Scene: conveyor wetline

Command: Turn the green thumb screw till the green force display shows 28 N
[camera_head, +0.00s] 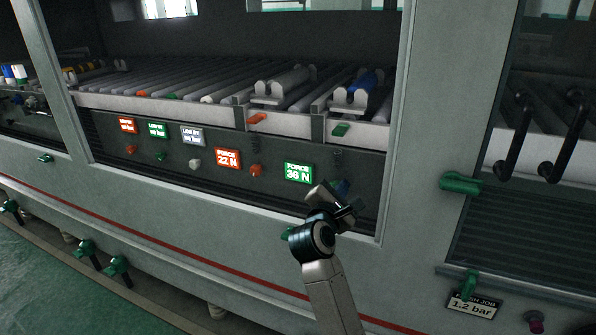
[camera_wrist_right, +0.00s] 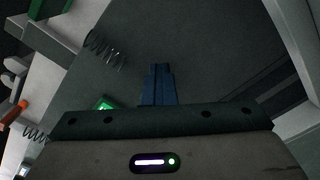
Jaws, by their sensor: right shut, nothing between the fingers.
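The green force display (camera_head: 298,172) reads 36 N on the dark panel below the rollers; part of it also shows as a green glow in the right wrist view (camera_wrist_right: 103,103). I cannot make out the green thumb screw beside that display; my right gripper covers that part of the panel in the head view. My right gripper (camera_head: 342,187) is just right of and below the display, with its blue fingers closed together and nothing between them; the fingers also show in the right wrist view (camera_wrist_right: 158,84). My left gripper is not in view.
An orange display (camera_head: 227,159) reading 22 N and an orange knob (camera_head: 256,170) are left of the green display. A green tab (camera_head: 340,130) sits on the rail above. A grey frame post (camera_head: 405,120) stands to the right. Green handles (camera_head: 460,184) project farther right.

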